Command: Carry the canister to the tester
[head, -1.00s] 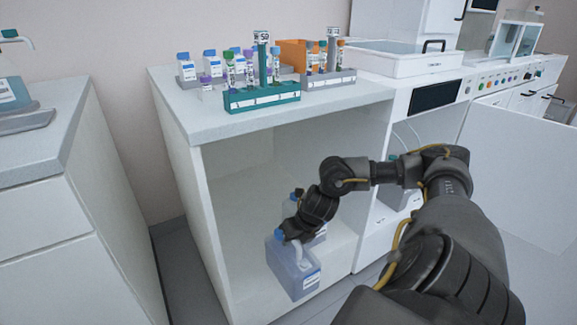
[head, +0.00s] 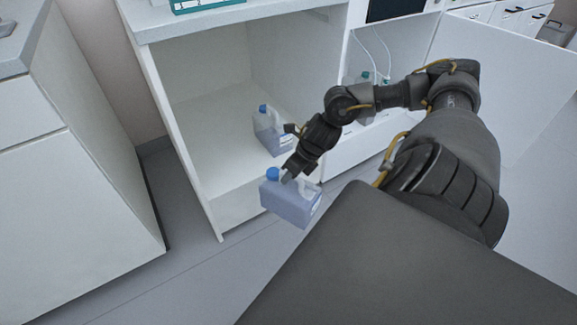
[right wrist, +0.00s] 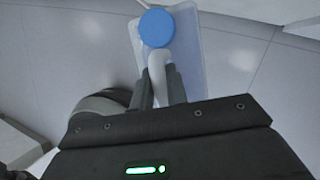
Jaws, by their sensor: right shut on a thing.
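A translucent bluish canister (head: 289,205) with a blue cap and a white label hangs from my right gripper (head: 292,175) in the head view. The gripper is shut on its handle and holds it just in front of the open cabinet, above the floor. In the right wrist view the blue cap and canister body (right wrist: 187,45) lie beyond the fingers, and the fingers (right wrist: 160,88) close on the pale handle. The tester cannot be made out for certain. My left gripper is not in view.
A second blue-capped canister (head: 270,132) stands inside the open cabinet (head: 215,105). To its right, an open compartment holds containers with tubes (head: 366,82), beside an open white door (head: 510,75). Grey floor (head: 190,275) lies clear at the front left.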

